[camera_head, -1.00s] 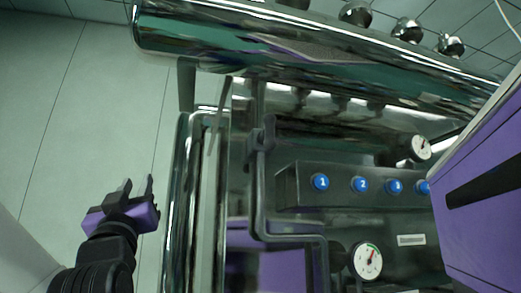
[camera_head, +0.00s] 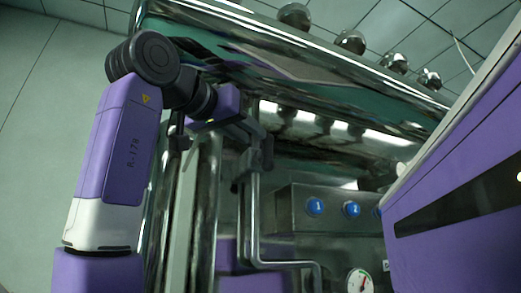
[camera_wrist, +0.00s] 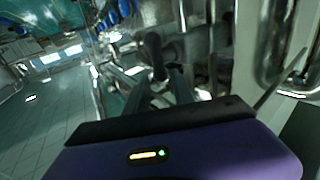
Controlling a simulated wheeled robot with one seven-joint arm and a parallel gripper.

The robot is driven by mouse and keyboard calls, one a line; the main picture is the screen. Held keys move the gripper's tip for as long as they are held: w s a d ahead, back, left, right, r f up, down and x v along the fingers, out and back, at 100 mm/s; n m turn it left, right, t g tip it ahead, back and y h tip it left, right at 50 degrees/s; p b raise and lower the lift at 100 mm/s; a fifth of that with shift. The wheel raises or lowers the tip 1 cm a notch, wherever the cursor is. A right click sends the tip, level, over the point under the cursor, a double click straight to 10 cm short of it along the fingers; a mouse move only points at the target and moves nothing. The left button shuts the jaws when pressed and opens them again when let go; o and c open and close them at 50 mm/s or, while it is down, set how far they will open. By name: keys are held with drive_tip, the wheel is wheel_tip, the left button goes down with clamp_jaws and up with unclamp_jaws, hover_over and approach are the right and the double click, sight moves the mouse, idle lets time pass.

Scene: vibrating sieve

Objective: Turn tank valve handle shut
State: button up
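A dark valve fitting (camera_head: 246,168) sits on a grey pipe beside the control box, below the polished tank. It appears dark and blurred in the wrist view (camera_wrist: 165,48). A thin grey lever (camera_head: 190,142) hangs below the tank, left of the pipe; I cannot tell which of these is the tank valve handle. My gripper (camera_head: 264,138) is just above the dark fitting in the head view. In the wrist view its fingers (camera_wrist: 158,88) look apart, with nothing clearly between them. Whether they touch the fitting is unclear.
The polished tank (camera_head: 300,75) lies across the top, close above my gripper. A box with blue numbered buttons (camera_head: 316,207) and a gauge (camera_head: 360,281) are at the right. A purple panel (camera_head: 460,190) fills the right edge. Open floor (camera_head: 40,140) is at the left.

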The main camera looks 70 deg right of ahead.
sight(265, 147)
drive_tip(key=shift+s+d+f, duration=0.25)
drive_tip(key=shift+d+f, duration=0.1)
drive_tip(key=shift+p+x, duration=1.15)
drive_tip(key=shift+x, duration=2.35)
drive_tip(key=shift+f, duration=0.1)
clamp_jaws()
